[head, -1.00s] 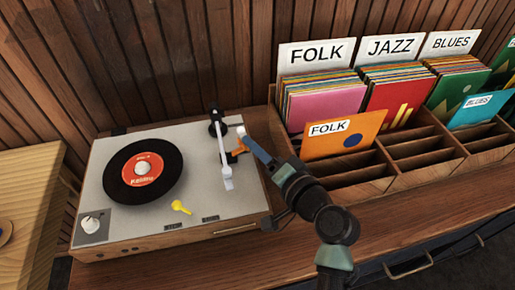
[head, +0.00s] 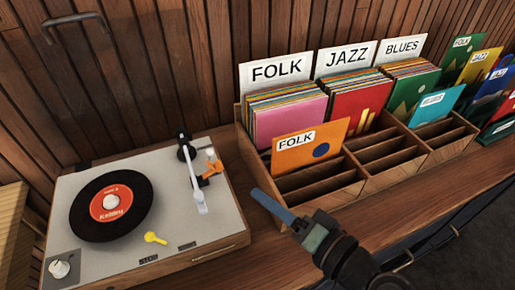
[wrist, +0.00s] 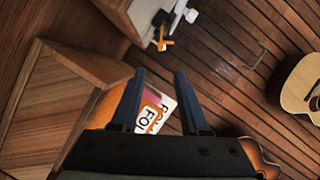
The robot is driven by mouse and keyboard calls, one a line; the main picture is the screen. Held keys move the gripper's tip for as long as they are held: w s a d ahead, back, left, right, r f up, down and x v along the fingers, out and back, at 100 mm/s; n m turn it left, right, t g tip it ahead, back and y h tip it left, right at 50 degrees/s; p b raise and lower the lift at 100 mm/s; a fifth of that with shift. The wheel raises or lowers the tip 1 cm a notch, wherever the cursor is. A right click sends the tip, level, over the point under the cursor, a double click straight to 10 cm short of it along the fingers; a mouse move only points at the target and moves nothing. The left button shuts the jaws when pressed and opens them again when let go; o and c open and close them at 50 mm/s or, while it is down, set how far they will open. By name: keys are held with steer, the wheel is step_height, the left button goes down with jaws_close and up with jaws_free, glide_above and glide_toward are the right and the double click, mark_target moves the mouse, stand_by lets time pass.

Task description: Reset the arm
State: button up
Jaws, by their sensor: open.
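My gripper (head: 274,207) is at the lower middle of the head view, in front of the record bin and to the right of the turntable. In the wrist view my gripper (wrist: 152,80) shows two blue fingers spread apart with nothing held between them. The turntable (head: 205,232) stands at the left with a black record (head: 80,212) with a red label on its platter. Its white tonearm (head: 193,178) lies to the right of the record. An orange piece (head: 211,171) sits beside the tonearm and a yellow piece (head: 155,238) lies on the turntable's front.
The wooden record bin (head: 345,190) holds FOLK, JAZZ and BLUES sleeves, with an orange FOLK sleeve (head: 308,147) in front. More sleeves (head: 470,65) stand at the far right. A slatted wall (head: 130,70) rises behind. Guitars (wrist: 300,85) show in the wrist view.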

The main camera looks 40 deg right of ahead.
steer(key=shift+s, duration=0.1)
stand_by(0.5)
steer(key=w+a+r+n+t+h, duration=0.15)
steer(key=w+a+r+n, duration=0.35)
steer(key=r, duration=0.6)
steer(key=w+a+r+n+t, duration=0.25)
steer(key=w+a+r, duration=0.35)
steer(key=r, duration=0.5)
steer(key=s+a+r+n+t+p, duration=0.1)
steer(key=s+a+r+n+t, duration=0.2)
steer(key=r, duration=0.6)
steer(key=s+a+r+t+p, duration=0.15)
steer(key=a+r, duration=0.25)
steer(key=r, duration=0.5)
steer(key=s+a+r+n+t, duration=0.2)
steer(key=s+a+r+t, duration=0.15)
steer(key=r, duration=0.55)
step_height(320, 180, up, 9)
steer(key=p, duration=1)
steer(key=shift+w+r+m, duration=0.15)
steer(key=shift+w+m, duration=0.15)
steer(key=shift+m, duration=0.05)
steer(key=shift+s+g, duration=0.15)
steer(key=shift+g, duration=0.15)
